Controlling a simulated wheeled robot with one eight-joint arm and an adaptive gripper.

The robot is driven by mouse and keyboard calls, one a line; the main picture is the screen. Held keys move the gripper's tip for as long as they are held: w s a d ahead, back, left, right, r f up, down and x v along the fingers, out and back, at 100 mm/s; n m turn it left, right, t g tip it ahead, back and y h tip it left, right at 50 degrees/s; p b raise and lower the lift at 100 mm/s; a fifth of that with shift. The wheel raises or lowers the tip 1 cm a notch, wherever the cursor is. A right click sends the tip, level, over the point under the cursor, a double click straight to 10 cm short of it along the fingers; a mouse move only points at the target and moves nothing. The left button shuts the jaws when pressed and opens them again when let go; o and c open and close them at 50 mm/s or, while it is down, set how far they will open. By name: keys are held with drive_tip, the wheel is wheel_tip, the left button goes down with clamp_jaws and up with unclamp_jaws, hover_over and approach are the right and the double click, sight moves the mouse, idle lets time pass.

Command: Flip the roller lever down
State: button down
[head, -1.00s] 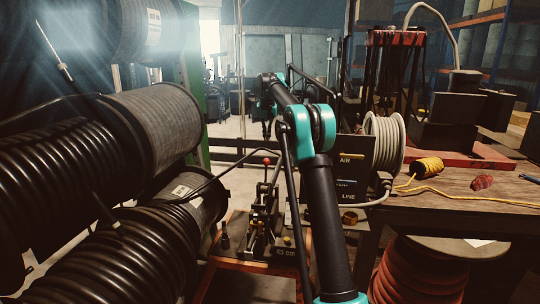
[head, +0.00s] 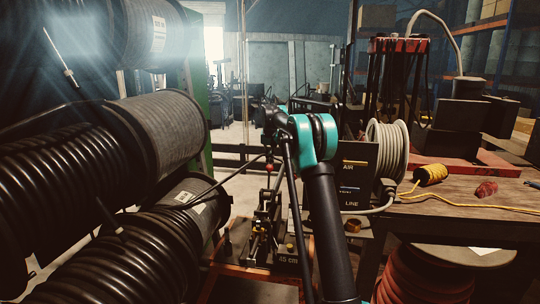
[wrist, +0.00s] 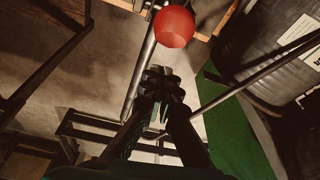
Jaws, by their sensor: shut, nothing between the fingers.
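The roller lever, a thin upright rod with a red ball knob (head: 269,167), stands on the dark crimper machine (head: 265,225) in the lower middle of the head view. The red knob (wrist: 174,26) also shows large at the top of the wrist view. My gripper (wrist: 161,74) is shut and empty in the wrist view, with its fingertips just below the knob in the picture and a visible gap between them. In the head view my arm reaches out over the machine, and the gripper is small and dark near the knob, so exact contact cannot be told.
Large black hose reels (head: 110,240) fill the left side. A panel marked AIR and LINE (head: 355,180) and a pale hose coil (head: 387,150) stand right of my arm. A wooden bench (head: 470,205) with a yellow cord lies further right.

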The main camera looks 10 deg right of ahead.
drive_tip(key=shift+s+a+r, duration=0.1)
drive_tip(key=shift+s, duration=0.6)
drive_tip(key=shift+s+a+r, duration=0.1)
drive_tip(key=shift+s, duration=0.55)
drive_tip(key=shift+s, duration=0.1)
